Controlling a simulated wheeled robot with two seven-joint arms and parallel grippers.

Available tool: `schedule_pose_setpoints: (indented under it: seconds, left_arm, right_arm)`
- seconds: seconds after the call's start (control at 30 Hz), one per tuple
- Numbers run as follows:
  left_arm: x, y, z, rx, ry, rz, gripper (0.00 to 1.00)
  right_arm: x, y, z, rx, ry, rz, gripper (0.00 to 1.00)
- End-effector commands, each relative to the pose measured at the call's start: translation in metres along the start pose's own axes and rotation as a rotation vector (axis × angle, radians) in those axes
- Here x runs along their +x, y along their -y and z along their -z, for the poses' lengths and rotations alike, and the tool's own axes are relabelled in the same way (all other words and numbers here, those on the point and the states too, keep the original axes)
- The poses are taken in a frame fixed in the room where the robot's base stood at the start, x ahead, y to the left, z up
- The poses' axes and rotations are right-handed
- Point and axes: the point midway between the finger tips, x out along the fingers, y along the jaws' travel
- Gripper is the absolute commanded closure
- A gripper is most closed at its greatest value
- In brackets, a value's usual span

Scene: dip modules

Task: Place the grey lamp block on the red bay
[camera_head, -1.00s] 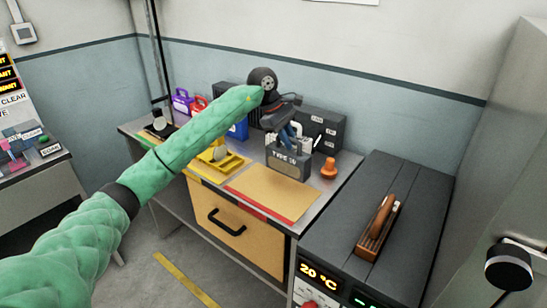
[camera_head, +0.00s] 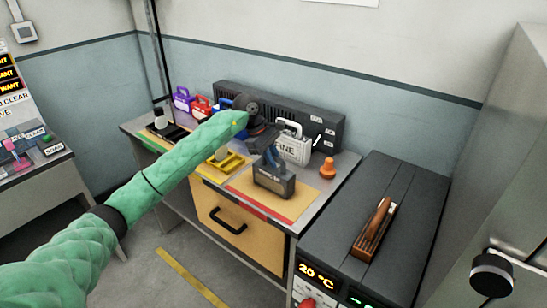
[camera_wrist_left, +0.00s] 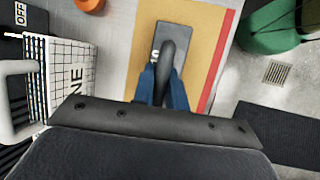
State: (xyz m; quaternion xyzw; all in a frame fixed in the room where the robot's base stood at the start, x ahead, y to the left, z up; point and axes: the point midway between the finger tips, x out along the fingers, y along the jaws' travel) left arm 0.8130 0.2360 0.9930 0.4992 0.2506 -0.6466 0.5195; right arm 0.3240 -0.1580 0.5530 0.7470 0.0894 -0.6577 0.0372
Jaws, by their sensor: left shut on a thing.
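The grey lamp block (camera_head: 274,183) is a dark box with a raised handle, with small lettering too blurred to read. My left gripper (camera_head: 270,158) is shut on its handle, with blue fingers on both sides of it; the block also shows in the left wrist view (camera_wrist_left: 167,42). The block is upright over the tan panel with a red edge, the red bay (camera_head: 241,182), near its middle. The red edge strip also shows in the left wrist view (camera_wrist_left: 222,45). Whether the block's underside touches the panel cannot be told. My right gripper is not in view.
A white case (camera_head: 293,148) stands behind the bay, and an orange knob-like piece (camera_head: 328,168) is to its right. A yellow piece (camera_head: 228,162) lies to the left.

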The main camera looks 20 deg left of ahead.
Motion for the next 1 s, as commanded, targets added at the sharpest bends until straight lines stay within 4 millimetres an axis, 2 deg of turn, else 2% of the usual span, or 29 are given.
schedule_pose_setpoints:
  seconds: [0.23, 0.83, 0.87, 0.9, 0.97, 1.0]
  left_arm:
    - [0.004, 0.001, 0.002, 0.000, -0.001, -0.001, 1.00]
    - [0.005, 0.001, 0.002, 0.000, 0.000, -0.001, 1.00]
    - [0.006, 0.001, 0.002, 0.000, 0.000, 0.000, 0.82]
    - [0.006, 0.001, 0.002, 0.000, 0.000, 0.000, 0.74]
    - [0.006, 0.001, 0.002, 0.000, 0.000, 0.000, 0.64]
    - [0.006, 0.001, 0.002, 0.000, 0.000, 0.000, 0.64]
  right_arm:
    - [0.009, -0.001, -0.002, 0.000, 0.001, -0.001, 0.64]
    - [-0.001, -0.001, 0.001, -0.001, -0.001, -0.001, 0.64]
    - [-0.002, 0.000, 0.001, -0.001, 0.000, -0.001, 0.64]
    - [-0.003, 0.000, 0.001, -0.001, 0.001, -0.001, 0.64]
    - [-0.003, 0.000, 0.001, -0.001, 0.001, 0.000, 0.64]
    - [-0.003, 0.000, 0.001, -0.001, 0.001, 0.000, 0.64]
